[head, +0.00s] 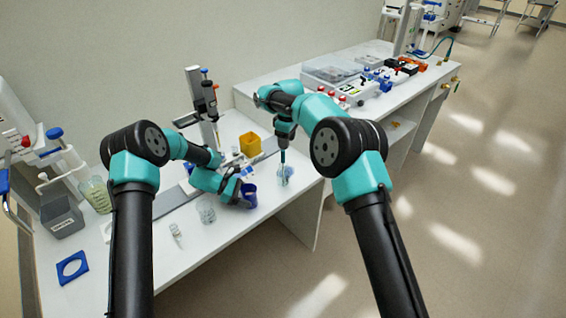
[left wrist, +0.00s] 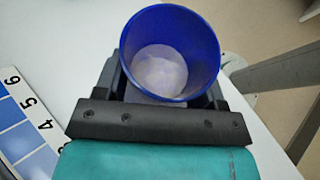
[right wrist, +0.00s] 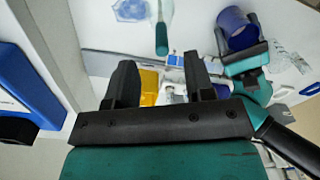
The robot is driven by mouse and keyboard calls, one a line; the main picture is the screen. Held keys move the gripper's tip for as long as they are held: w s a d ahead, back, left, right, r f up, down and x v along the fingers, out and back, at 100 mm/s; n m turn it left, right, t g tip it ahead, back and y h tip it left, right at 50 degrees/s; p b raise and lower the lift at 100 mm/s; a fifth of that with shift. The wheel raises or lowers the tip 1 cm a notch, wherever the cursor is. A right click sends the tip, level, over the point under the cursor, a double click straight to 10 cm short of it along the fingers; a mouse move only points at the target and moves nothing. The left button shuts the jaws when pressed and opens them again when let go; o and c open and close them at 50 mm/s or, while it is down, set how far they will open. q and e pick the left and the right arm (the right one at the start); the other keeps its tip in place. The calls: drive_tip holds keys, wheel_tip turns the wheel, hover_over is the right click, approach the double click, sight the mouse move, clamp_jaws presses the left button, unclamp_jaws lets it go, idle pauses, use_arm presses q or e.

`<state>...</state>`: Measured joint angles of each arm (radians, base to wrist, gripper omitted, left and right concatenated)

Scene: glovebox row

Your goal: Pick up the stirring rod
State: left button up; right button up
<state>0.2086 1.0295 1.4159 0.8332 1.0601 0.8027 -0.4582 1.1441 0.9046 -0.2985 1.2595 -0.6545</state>
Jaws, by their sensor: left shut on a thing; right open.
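The stirring rod (head: 283,158), with a teal handle, stands in a clear vessel (head: 285,175) near the bench's front edge. In the right wrist view the rod (right wrist: 162,34) shows at the top, beyond my fingertips. My right gripper (right wrist: 158,75) is open and empty; in the head view it is just above the rod, its fingers hard to make out. My left gripper (head: 240,186) is shut on a blue cup (head: 250,195), left of the rod. In the left wrist view the cup (left wrist: 170,55) has a pale bottom inside.
A yellow box (head: 250,143) and a pipette stand (head: 204,105) are behind the grippers. A clear beaker (head: 206,211) and a small vial (head: 176,235) stand to the left. A blue square frame (head: 72,268) lies at the far left. The bench's front edge is close.

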drive_tip(key=r, duration=0.1)
drive_tip(key=a+r, duration=0.1)
drive_tip(key=r, duration=0.1)
drive_tip(key=shift+a+n, duration=0.25)
drive_tip(key=shift+n, duration=0.05)
hover_over(283, 162)
drive_tip(key=shift+w+a+f, duration=0.1)
drive_tip(key=shift+w+f, duration=0.05)
drive_tip(key=shift+f, duration=1.55)
drive_tip(key=shift+w+f, duration=0.15)
drive_tip(key=shift+f, duration=1.55)
drive_tip(key=shift+w+f, duration=0.15)
drive_tip(key=shift+f, duration=2.45)
clamp_jaws()
